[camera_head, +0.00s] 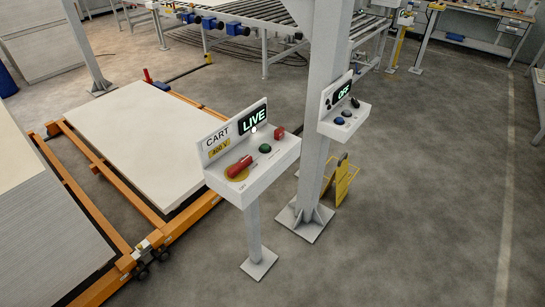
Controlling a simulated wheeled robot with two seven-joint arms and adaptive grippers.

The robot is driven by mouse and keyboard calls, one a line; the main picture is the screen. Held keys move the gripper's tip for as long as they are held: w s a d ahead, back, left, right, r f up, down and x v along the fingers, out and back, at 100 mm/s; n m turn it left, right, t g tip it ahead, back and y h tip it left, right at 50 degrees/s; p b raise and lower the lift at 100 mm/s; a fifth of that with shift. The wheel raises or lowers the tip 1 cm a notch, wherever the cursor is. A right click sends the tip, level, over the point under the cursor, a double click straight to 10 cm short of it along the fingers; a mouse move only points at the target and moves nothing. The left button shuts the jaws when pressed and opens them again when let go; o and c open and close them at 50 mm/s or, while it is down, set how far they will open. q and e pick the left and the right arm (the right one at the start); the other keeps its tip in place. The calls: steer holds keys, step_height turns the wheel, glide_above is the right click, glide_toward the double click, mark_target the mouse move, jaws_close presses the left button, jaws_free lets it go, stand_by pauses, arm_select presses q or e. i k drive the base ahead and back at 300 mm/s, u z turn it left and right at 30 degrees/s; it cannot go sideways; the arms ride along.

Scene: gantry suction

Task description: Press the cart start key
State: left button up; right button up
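The cart control box (255,172) stands on a grey post in the middle of the head view. Its upright panel reads "CART" and "400 V", and its display (252,119) is lit green with "LIVE". On its sloped top are a red rotary handle (239,166) on a yellow disc, a round green key (265,148) and a red key (279,133). A small white lamp (253,129) glows by the display. No writing by the green key is readable. Neither of my grippers is in view, and nothing touches the box.
A second box (345,119) on the thick grey column (322,110) reads "OFF" and has blue and black controls. An orange-framed cart track (95,212) with a pale board (140,140) lies at left. A yellow stand (343,180) is behind the column. Floor at right is clear.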

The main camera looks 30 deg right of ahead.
mark_target(265, 146)
steer(key=k, duration=1.15)
steer(key=z, duration=0.3)
steer(key=i, duration=0.35)
steer(key=z, duration=0.8)
steer(key=i, duration=1.35)
steer(key=u, duration=0.8)
steer(key=i, duration=0.4)
steer(key=u, duration=0.5)
